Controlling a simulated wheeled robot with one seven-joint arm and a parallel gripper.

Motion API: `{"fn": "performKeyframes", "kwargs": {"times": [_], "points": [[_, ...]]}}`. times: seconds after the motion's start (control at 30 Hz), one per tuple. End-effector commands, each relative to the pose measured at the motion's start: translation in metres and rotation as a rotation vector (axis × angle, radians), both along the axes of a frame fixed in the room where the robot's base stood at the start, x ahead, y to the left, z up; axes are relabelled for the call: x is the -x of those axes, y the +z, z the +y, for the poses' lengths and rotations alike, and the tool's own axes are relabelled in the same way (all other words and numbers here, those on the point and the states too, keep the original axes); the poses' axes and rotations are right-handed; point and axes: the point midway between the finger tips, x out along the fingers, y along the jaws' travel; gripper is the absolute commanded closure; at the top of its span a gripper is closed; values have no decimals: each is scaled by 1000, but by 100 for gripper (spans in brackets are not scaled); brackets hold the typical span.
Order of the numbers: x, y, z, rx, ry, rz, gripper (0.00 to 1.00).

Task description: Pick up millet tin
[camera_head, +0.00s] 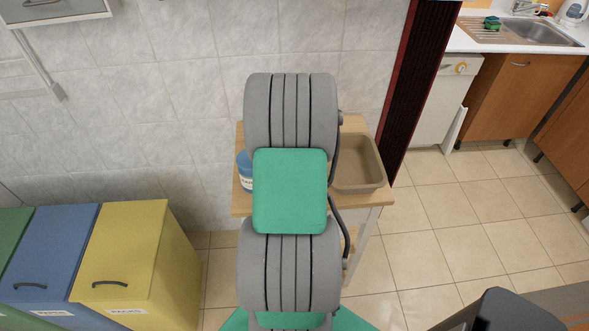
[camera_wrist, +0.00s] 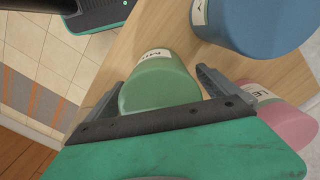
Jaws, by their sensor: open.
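A green tin (camera_wrist: 162,84) with a white label, its lettering seeming to start with "MI", stands on the wooden table (camera_wrist: 122,68) in the wrist view. I take it for the millet tin. My gripper (camera_wrist: 161,80) is open, with one finger on each side of the green tin. I cannot tell whether either finger touches it. In the head view my arm hides the green tin and my gripper.
A blue tin (camera_wrist: 255,22) is close beyond the right finger, and a pink tin (camera_wrist: 283,117) is right beside that finger. In the head view, a brown tub (camera_head: 372,184) stands on the table's right side. Colored bins (camera_head: 125,250) stand left.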

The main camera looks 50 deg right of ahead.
Motion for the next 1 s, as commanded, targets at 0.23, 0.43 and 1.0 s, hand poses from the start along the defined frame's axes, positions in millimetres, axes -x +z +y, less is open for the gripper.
{"fn": "performKeyframes", "kwargs": {"times": [0.23, 0.43, 1.0], "points": [[0, 0, 0, 1, 0, -1, 6], [0, 0, 0, 1, 1, -1, 22], [0, 0, 0, 1, 1, -1, 69]]}}
